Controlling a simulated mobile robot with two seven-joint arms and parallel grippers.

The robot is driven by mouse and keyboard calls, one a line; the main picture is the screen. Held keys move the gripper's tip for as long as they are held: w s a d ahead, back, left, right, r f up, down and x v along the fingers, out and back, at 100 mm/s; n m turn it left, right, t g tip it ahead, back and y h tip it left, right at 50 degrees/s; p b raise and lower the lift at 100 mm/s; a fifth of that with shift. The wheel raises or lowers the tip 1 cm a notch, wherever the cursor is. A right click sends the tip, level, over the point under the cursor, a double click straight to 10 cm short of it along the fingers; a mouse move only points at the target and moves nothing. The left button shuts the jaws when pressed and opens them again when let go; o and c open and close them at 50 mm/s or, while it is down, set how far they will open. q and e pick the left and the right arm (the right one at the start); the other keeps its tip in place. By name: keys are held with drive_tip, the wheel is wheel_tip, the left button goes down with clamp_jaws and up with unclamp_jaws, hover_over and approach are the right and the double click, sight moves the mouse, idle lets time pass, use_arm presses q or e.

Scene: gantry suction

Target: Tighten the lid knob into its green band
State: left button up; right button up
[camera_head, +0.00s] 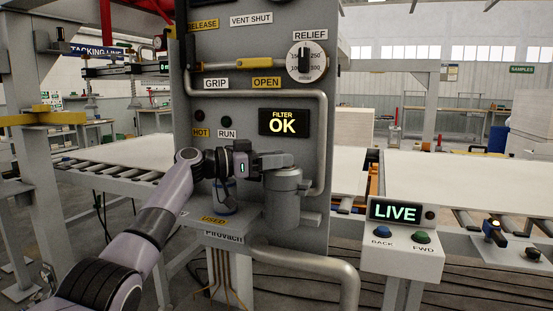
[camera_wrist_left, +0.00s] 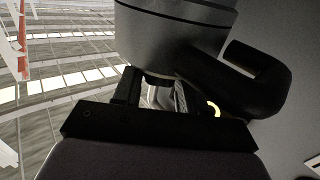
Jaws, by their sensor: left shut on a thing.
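My left gripper (camera_head: 277,160) reaches in from the left to the top of the grey filter canister (camera_head: 284,200) on the panel. Its fingers are at the lid, where the lid knob sits; the knob itself is hidden behind them in the head view. In the left wrist view the two fingers (camera_wrist_left: 155,88) are close together with a small pale part between them, under a large dark grey cylinder (camera_wrist_left: 175,38). I take the held part to be the lid knob. No green band can be made out in either view. My right gripper is not in view.
The grey control panel (camera_head: 232,62) stands behind the canister, with a RELIEF dial (camera_head: 306,60) and a display (camera_head: 284,123) reading FILTER OK. A grey pipe (camera_head: 322,150) runs close at the right. A USED label (camera_head: 214,220) is below left. A LIVE box (camera_head: 395,212) stands right.

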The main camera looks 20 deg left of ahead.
use_arm(q)
drive_tip(key=shift+f, duration=0.1)
drive_tip(key=o, duration=1.1)
drive_tip(key=shift+c, duration=0.2)
drive_tip(key=b+v, duration=0.1)
drive_tip(key=v, duration=0.6)
